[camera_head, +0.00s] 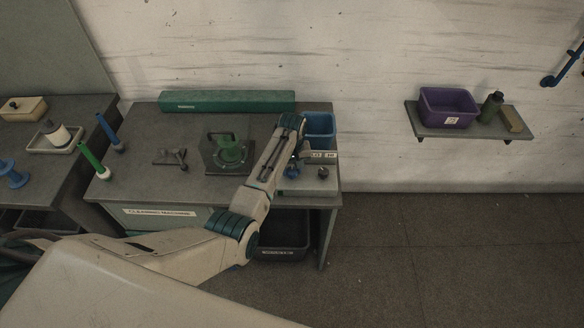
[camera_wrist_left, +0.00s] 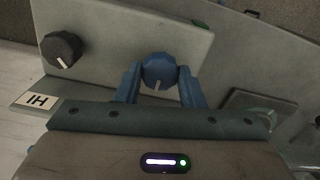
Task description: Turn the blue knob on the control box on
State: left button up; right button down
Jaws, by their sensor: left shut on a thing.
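The control box (camera_head: 308,187) is a grey box at the right end of the cleaning machine table. Its blue knob (camera_wrist_left: 159,70) shows in the wrist view with a white pointer line directed toward my gripper's palm; in the head view it is mostly hidden by the gripper. My left gripper (camera_head: 291,160) reaches down over the box. In the wrist view its two blue fingers (camera_wrist_left: 160,82) stand on either side of the blue knob and are shut on it. A black knob (camera_wrist_left: 62,48) sits beside it on the same panel. My right gripper is not in view.
A label plate (camera_head: 323,155) stands at the box's back edge, before a blue bin (camera_head: 319,128). A green machine (camera_head: 229,151) stands left of my arm, with a long green box (camera_head: 227,101) behind. A dark bin (camera_head: 283,238) is below. The floor at right is clear.

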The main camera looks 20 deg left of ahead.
aim_at(292, 171)
pick_arm(q)
jog(key=m, duration=0.7)
dwell(0.6)
jog(key=o, duration=1)
notch_tip(292, 171, up, 11)
jog(key=b, duration=0.3)
